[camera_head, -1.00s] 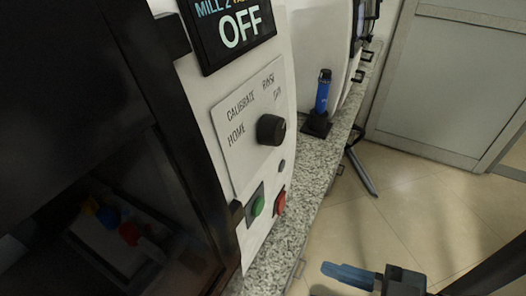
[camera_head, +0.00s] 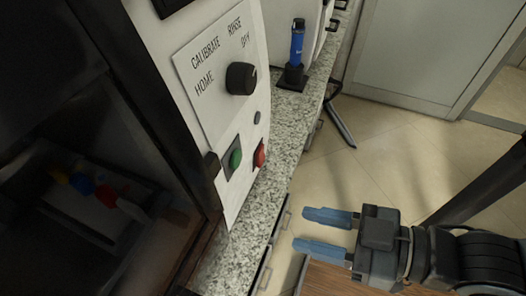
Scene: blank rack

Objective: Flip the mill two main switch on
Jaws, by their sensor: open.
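The white mill front (camera_head: 205,130) stands at the left, turned obliquely. Its panel has a black rotary knob (camera_head: 241,78) with the labels HOME, CALIBRATE, RINSE and DRY around it. Below are a small dark round part (camera_head: 257,117), a green button (camera_head: 235,158) and a red button (camera_head: 259,154). I cannot tell which control is the main switch. Only the lower edge of the black display (camera_head: 172,4) shows. My gripper (camera_head: 303,230) is open and empty, its two blue fingers pointing left towards the mill, clearly apart from the buttons, at the lower right.
A speckled counter (camera_head: 292,125) runs along the mill, with drawer handles on its front. A blue bottle (camera_head: 297,42) on a black stand sits farther back. The mill's dark glass door (camera_head: 60,120) fills the left. Tiled floor is open at the right, before a grey door (camera_head: 415,50).

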